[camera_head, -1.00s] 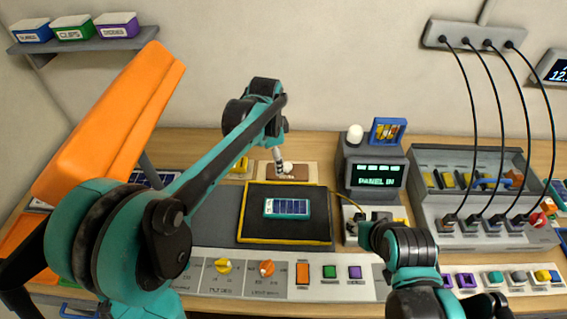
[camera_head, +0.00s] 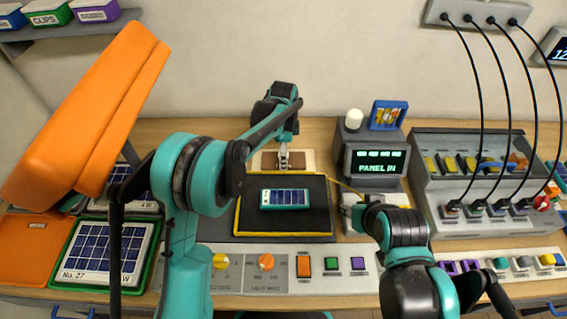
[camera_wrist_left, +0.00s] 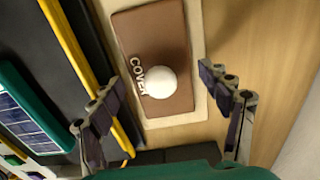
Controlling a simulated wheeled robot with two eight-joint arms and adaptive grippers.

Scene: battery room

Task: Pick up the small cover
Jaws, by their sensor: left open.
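The small cover (camera_head: 299,161) is a brown plate with a round white knob and the word COVER. It lies on a cream base (camera_head: 310,158) at the back of the bench. In the left wrist view the cover (camera_wrist_left: 178,40) shows close below, with its knob between my left fingers. My left gripper (camera_head: 284,158) is open over the cover; it also shows in the left wrist view (camera_wrist_left: 160,92), its fingers spread on either side and nothing held. My right gripper (camera_head: 362,203) is beside the panel display unit; its fingers are too hidden to read.
A black mat with a yellow edge (camera_head: 238,215) holds a small solar panel (camera_head: 285,198) just in front of the cover. The PANEL IN display (camera_head: 378,163) stands to the right. A socket box with black cables (camera_head: 480,225) fills the right side. Bare wood lies behind the cover.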

